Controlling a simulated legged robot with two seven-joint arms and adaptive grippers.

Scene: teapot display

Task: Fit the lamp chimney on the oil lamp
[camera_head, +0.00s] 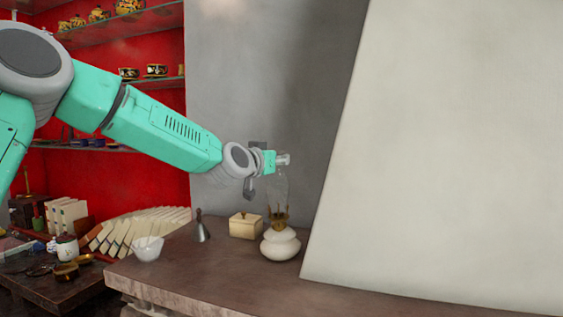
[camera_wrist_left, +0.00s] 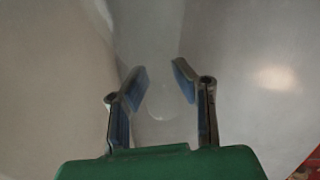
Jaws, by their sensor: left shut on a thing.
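The oil lamp (camera_head: 281,246) is a white, rounded base with a brass burner (camera_head: 279,220), standing upright on the dark counter. The clear glass lamp chimney (camera_head: 279,189) shows faintly and about upright above the burner. Its lower end meets the burner in the picture; I cannot tell whether it is seated or just above. My left gripper (camera_head: 281,160) is shut on the upper part of the chimney. In the left wrist view, its two fingers (camera_wrist_left: 160,80) stand on either side of the faint glass (camera_wrist_left: 160,108). My right gripper is not in view.
A cream lidded box (camera_head: 245,228), a grey bell (camera_head: 201,232) and a white bowl (camera_head: 148,248) stand left of the lamp on the counter (camera_head: 215,277). A pale slanted wall (camera_head: 440,150) rises close on the right. Shelves with pottery fill the far left.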

